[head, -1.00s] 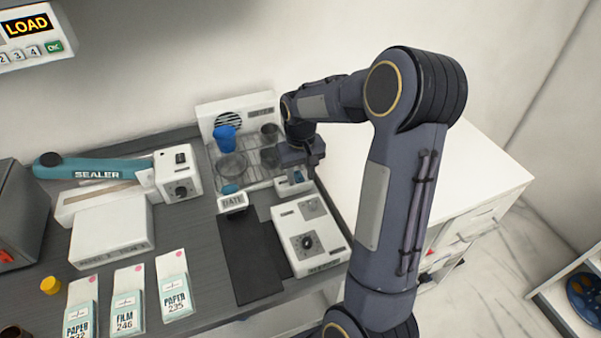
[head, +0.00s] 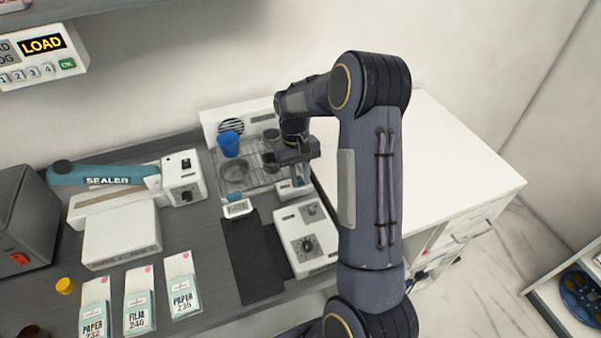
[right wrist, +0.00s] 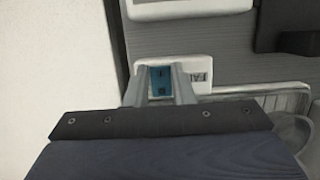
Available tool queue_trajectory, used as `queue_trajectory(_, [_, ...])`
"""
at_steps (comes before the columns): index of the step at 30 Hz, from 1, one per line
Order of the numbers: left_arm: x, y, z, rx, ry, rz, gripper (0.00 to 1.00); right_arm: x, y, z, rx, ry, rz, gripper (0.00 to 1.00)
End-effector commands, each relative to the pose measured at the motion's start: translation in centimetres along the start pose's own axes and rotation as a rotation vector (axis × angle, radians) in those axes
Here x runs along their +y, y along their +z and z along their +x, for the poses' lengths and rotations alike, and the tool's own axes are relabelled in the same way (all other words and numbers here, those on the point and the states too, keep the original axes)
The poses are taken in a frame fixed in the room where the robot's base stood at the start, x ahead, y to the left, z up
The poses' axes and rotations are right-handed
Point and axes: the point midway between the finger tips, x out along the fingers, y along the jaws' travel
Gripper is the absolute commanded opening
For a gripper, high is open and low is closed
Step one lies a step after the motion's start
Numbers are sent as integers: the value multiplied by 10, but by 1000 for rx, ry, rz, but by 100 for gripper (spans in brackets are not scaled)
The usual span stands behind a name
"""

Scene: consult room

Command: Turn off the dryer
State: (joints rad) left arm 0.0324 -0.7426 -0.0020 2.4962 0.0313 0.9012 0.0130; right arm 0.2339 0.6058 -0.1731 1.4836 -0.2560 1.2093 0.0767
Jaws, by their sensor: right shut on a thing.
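The dryer is a white unit with a round fan grille (head: 231,126) in its back panel and a wire rack (head: 258,183) in front. A small white switch box (head: 290,190) stands at the rack's front right corner. In the right wrist view its blue rocker switch (right wrist: 160,80) sits between my two fingers, beside a small label. My right gripper (head: 298,177) points down over this box and is shut on the switch. In the head view the gripper hides part of the box. The rocker's on or off position cannot be told. My left gripper is not in view.
The rack holds a blue cup (head: 229,144), a metal bowl (head: 234,173) and dark cups. A white device with a dial (head: 306,243) and a dark mat (head: 255,262) lie in front. A teal sealer (head: 105,175) is left. A white counter (head: 440,165) is clear at right.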

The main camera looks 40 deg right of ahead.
Motion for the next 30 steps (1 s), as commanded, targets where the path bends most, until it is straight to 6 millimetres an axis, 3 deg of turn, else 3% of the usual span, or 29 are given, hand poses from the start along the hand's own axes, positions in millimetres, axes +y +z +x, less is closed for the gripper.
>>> queue_trajectory(4, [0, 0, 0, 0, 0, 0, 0, 0, 0, -1, 3, 1, 1, 0])
queue_trajectory(5, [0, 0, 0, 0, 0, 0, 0, 0, 0, -1, 3, 1, 1, 26])
queue_trajectory(9, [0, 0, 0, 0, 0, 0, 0, 0, 0, -1, 3, 1, 0, 44])
queue_trajectory(20, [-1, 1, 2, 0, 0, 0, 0, 0, -1, -6, 5, 0, 0, 44])
queue_trajectory(30, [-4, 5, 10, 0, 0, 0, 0, 0, -1, -60, 7, 0, 1, 44])
